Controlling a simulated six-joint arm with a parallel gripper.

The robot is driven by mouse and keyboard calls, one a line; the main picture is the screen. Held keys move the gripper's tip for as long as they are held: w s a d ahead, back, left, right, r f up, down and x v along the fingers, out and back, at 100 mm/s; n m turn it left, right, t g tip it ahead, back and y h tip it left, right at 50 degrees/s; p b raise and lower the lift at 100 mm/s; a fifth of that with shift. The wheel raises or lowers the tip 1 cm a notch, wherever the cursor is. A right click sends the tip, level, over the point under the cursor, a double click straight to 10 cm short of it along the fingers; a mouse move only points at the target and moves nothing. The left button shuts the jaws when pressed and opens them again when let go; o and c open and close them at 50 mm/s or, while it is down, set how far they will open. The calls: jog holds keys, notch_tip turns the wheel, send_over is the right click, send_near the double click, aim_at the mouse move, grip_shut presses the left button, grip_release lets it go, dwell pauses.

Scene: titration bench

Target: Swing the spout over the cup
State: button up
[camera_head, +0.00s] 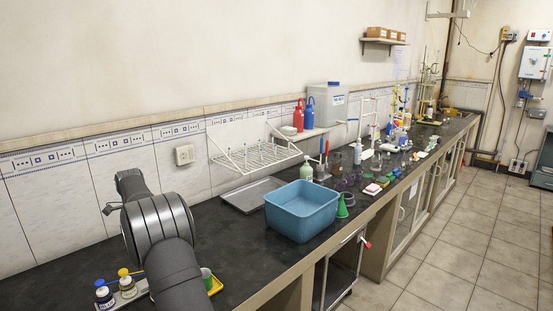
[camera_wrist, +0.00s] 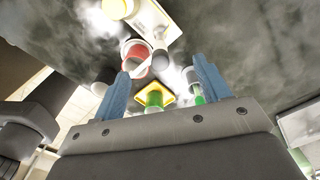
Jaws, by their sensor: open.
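My gripper (camera_wrist: 160,72) shows in the wrist view as two blue fingers, spread apart with nothing held between them. A green cup (camera_wrist: 153,99) on a yellow square base (camera_wrist: 168,91) is seen low between the fingers. The cup (camera_head: 206,274) also shows in the head view beside my arm, on a yellow tray (camera_head: 216,284). A slim part with a green end (camera_wrist: 195,85) lies near the right finger. A red-rimmed round vessel (camera_wrist: 134,55) with a grey rounded piece beside it lies beyond the fingertips. I cannot tell which part is the spout. My arm hides the gripper in the head view.
A blue-capped bottle (camera_head: 103,293) and a yellow-capped bottle (camera_head: 127,282) stand left of my arm. A blue tub (camera_head: 301,211), a grey tray (camera_head: 252,194) and a wire rack (camera_head: 257,156) are farther back. Dark bench surface is bare between my arm and the tub.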

jog(key=shift+r, duration=2.3)
notch_tip(320, 180, down, 7)
jog(key=shift+f, duration=0.1)
jog(key=shift+n, duration=0.4)
